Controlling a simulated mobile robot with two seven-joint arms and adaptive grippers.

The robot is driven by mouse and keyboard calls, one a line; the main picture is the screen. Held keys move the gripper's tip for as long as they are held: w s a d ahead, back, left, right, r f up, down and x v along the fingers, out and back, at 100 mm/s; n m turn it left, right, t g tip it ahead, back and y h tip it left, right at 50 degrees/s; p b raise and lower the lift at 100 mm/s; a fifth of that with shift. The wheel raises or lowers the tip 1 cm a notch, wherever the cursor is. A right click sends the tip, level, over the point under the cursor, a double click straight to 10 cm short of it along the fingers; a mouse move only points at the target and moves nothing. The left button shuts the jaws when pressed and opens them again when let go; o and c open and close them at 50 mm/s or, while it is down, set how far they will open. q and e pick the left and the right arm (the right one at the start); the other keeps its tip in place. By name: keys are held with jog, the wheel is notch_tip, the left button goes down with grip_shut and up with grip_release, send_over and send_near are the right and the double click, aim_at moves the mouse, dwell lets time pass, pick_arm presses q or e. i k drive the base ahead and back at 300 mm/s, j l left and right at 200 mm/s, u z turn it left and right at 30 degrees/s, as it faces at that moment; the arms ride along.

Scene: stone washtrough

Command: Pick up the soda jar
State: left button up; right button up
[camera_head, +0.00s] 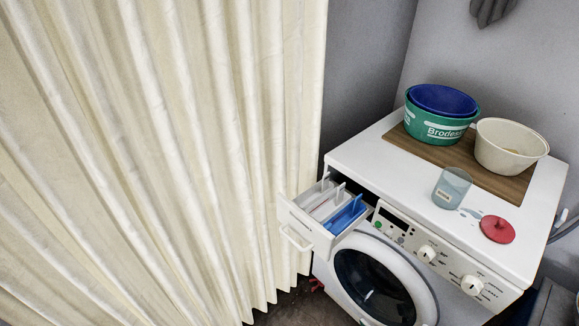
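A translucent blue-grey jar (451,189) with a small label stands on top of the white washing machine (380,150), near its front edge. It looks open at the top and is the likely soda jar, though its label is too small to read. A round red lid (497,229) lies apart from it, to its right. Neither of my grippers shows in the head view.
A green tub (437,130) with a blue basin (443,99) in it and a cream bowl (509,147) stand on a brown board (500,186) behind the jar. The detergent drawer (299,231) is pulled out. A cream curtain (160,150) fills the left.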

aim_at(451, 186)
jog(key=z, duration=1.25)
